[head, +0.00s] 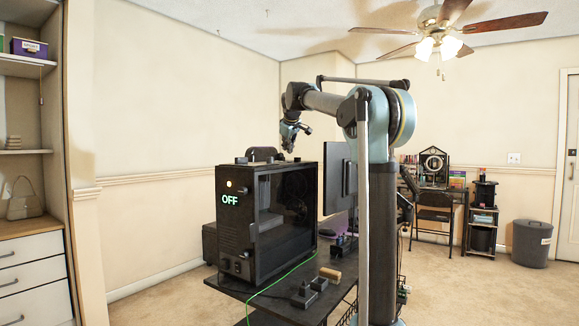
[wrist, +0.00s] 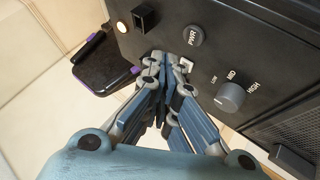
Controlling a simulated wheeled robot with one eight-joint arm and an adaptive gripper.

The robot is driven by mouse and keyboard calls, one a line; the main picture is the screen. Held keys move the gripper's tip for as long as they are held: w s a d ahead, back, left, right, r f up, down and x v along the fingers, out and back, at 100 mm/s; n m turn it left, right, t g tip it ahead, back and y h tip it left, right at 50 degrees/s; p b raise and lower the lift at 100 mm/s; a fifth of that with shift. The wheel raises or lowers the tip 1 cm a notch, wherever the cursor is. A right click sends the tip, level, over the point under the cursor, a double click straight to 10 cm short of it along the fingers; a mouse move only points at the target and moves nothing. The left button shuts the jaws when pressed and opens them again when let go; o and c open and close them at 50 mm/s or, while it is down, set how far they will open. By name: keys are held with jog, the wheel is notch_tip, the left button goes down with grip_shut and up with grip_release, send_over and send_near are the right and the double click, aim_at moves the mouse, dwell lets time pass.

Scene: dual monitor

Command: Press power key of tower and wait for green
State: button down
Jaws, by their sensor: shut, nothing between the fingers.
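The round black power key, marked PWR (wrist: 192,36), shows in the wrist view on a dark panel. My gripper (head: 289,149) is above the tower in the head view. In the wrist view my gripper (wrist: 163,60) is shut and empty, its fingertips below and left of the power key, not over it. A small white square (wrist: 186,65) sits right by the tips. Whether the tips touch the panel I cannot tell.
A grey knob (wrist: 230,97) marked LOW, MID, HIGH is right of the fingers. A pale lit round light (wrist: 122,27) and a black block (wrist: 145,16) are left of the key. A monitor (head: 339,180) stands beside the tower. Small dark blocks (head: 305,294) lie on the desk.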

jog(key=shift+f, duration=1.05)
jog(key=shift+s+f, duration=0.1)
jog(key=shift+f, duration=0.65)
dwell(1.4)
jog(key=shift+r, duration=0.8)
jog(key=shift+r, duration=2.55)
